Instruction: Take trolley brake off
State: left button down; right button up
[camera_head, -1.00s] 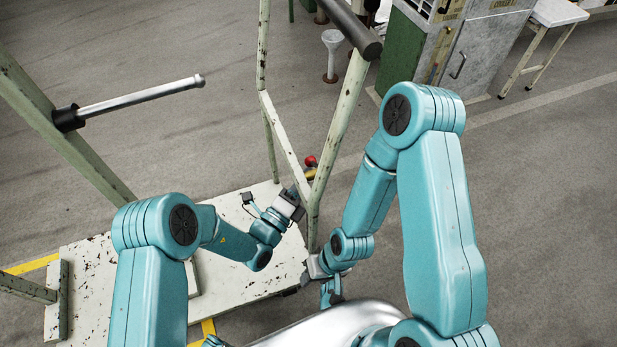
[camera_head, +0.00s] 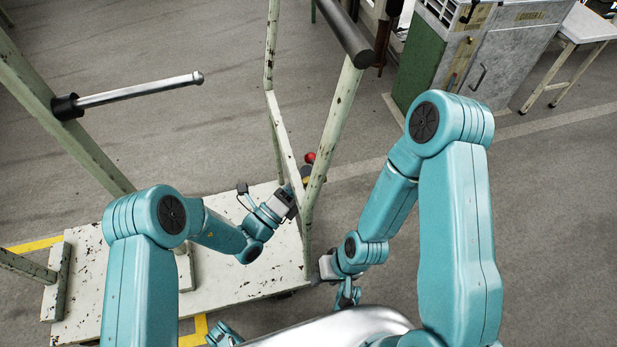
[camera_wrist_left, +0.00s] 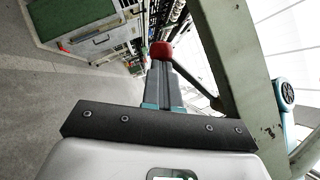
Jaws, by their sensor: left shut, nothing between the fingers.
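The trolley has a chipped white deck (camera_head: 225,262) and pale green posts (camera_head: 333,120). A red knob (camera_head: 310,157) shows just behind a post, with a yellow part below it; it looks like the end of the brake lever. In the left wrist view the red knob (camera_wrist_left: 161,49) sits just beyond my fingertips, beside a green post, with a dark rod running down to the right. My left gripper (camera_head: 291,196) is shut and empty, close to the post and below the knob. Whether it touches the knob I cannot tell. My right gripper (camera_head: 347,293) hangs low by the post's foot; its fingers are unclear.
A metal bar (camera_head: 140,88) sticks out from the left post. A dark handle bar (camera_head: 342,30) crosses the top of the right posts. A grey cabinet (camera_head: 497,62) and a white table (camera_head: 590,25) stand at the back right. The floor at right is clear.

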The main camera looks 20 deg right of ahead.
pick_arm(q)
jog(key=shift+w+r+m+g+h+b, duration=0.35)
jog(key=shift+r+m+h+b, duration=0.15)
jog(key=shift+m, duration=0.55)
jog(key=shift+w+r+m+g+h+b, duration=0.35)
jog(key=shift+m+h, duration=0.3)
jog(key=shift+m, duration=0.35)
jog(key=shift+w+r+m+g+h+b, duration=0.35)
jog(key=shift+r+m+h, duration=0.2)
jog(key=shift+m, duration=0.5)
jog(key=shift+d, duration=0.1)
jog(key=shift+f, duration=0.1)
